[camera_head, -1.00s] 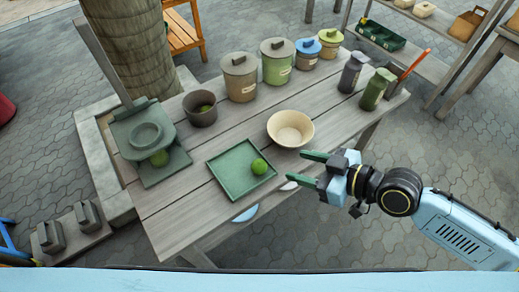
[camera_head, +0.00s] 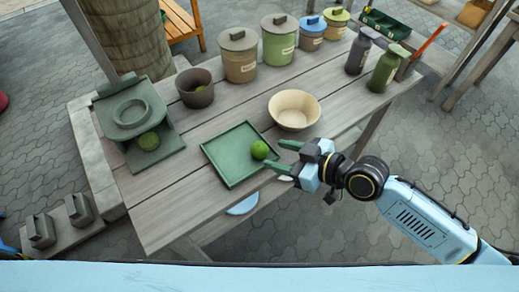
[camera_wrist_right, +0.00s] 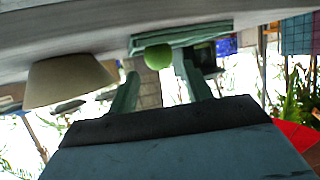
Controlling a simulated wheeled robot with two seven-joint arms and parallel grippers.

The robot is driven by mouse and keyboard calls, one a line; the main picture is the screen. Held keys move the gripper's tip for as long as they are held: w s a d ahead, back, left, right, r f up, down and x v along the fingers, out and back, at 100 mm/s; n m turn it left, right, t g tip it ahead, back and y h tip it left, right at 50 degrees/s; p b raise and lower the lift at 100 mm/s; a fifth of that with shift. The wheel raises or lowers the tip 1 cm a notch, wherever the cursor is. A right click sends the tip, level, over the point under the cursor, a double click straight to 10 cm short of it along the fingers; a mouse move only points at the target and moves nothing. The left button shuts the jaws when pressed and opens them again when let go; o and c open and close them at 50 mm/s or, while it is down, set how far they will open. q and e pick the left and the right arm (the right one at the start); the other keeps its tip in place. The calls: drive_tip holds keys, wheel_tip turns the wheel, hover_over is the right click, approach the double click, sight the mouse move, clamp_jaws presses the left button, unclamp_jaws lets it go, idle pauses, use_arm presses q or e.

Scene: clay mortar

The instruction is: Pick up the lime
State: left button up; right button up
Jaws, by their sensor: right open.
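A green lime (camera_head: 260,150) sits on the right part of a square green tray (camera_head: 225,168) on the wooden table. In the right wrist view the lime (camera_wrist_right: 158,57) shows ahead, between the lines of the two fingers, with the tray (camera_wrist_right: 200,31) behind it. My right gripper (camera_head: 277,155) is open and empty, its green fingertips just right of the lime at the tray's edge. The fingers also show in the right wrist view (camera_wrist_right: 160,90), spread apart. Whether a fingertip touches the lime I cannot tell. My left gripper is not in view.
A cream bowl (camera_head: 294,109) stands close behind the right gripper. A dark pot (camera_head: 196,91), lidded canisters (camera_head: 239,60) and bottles (camera_head: 386,70) stand farther back. The table front is clear.

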sight(266, 151)
drive_tip(key=shift+x, duration=1)
drive_tip(key=shift+w+a+f, duration=0.2)
drive_tip(key=shift+w+a, duration=0.05)
drive_tip(key=shift+a, duration=0.15)
drive_tip(key=b+x, duration=0.1)
drive_tip(key=x, duration=0.3)
drive_tip(key=shift+w+a+f, duration=0.1)
drive_tip(key=shift+f, duration=0.05)
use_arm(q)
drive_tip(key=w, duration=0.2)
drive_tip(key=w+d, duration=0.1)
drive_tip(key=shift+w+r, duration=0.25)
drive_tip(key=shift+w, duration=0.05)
use_arm(e)
drive_tip(key=c, duration=0.7)
drive_tip(key=shift+c, duration=0.2)
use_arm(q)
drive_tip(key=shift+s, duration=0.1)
